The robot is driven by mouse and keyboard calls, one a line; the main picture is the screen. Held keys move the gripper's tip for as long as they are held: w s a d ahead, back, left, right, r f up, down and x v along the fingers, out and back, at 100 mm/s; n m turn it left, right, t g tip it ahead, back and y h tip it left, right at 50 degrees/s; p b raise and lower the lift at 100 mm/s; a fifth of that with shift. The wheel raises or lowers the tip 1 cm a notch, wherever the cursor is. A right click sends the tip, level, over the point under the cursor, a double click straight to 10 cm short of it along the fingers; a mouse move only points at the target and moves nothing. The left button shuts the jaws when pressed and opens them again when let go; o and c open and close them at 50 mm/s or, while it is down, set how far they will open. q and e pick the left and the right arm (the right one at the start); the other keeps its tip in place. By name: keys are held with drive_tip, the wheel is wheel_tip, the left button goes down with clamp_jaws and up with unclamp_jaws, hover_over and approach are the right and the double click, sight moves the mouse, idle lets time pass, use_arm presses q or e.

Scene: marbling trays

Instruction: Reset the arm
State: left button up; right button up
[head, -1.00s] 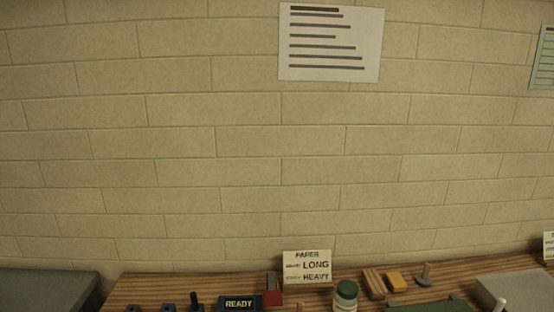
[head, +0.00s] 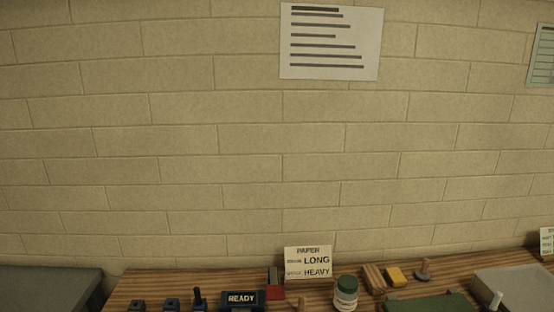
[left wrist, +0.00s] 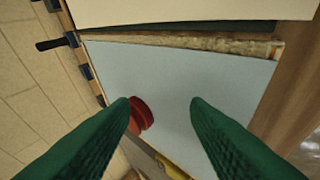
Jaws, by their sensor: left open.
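My left gripper (left wrist: 160,103) shows in the left wrist view as two green ribbed fingers, set wide apart with nothing between their tips. Below them is a pale blue flat surface (left wrist: 180,75), bordered at the top by a light, rough-looking bar (left wrist: 190,44). A red round object (left wrist: 142,113) sits beside the left finger, which partly hides it. Neither arm shows in the head view, and my right gripper is in no frame.
A striped wooden bench (head: 140,290) holds a READY sign (head: 241,298), a paper card (head: 308,263), a green-lidded jar (head: 346,292) and small blocks. Grey surfaces flank it. A brick wall (head: 180,140) with a posted sheet (head: 330,42) stands behind.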

use_arm(q)
drive_tip(key=s+n, duration=0.2)
drive_tip(key=s+d+n+g+h, duration=0.1)
drive_tip(key=s+n, duration=0.2)
drive_tip(key=s+n+g+h, duration=0.1)
drive_tip(key=s+n, duration=0.1)
drive_tip(key=shift+s+d+r+n, duration=0.1)
drive_tip(key=shift+s+d+n, duration=0.2)
drive_tip(key=shift+d, duration=0.1)
drive_tip(key=s+d+r+n+g+h, duration=0.2)
drive_tip(key=s+d+n+h, duration=0.1)
drive_tip(key=s+n, duration=0.45)
wheel_tip(320, 180, down, 32)
drive_tip(key=s+g+b, duration=0.2)
drive_tip(key=s+b, duration=0.1)
drive_tip(key=b, duration=0.1)
drive_tip(key=s+a+f+b, duration=0.2)
drive_tip(key=s+a+f, duration=0.1)
drive_tip(key=s+f, duration=1.2)
drive_tip(key=shift+s+f+g, duration=0.2)
drive_tip(key=shift+f+g, duration=0.2)
drive_tip(key=shift+f, duration=0.3)
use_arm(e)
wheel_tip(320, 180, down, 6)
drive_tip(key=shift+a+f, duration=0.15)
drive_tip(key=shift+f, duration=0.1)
use_arm(q)
drive_tip(key=shift+m, duration=0.25)
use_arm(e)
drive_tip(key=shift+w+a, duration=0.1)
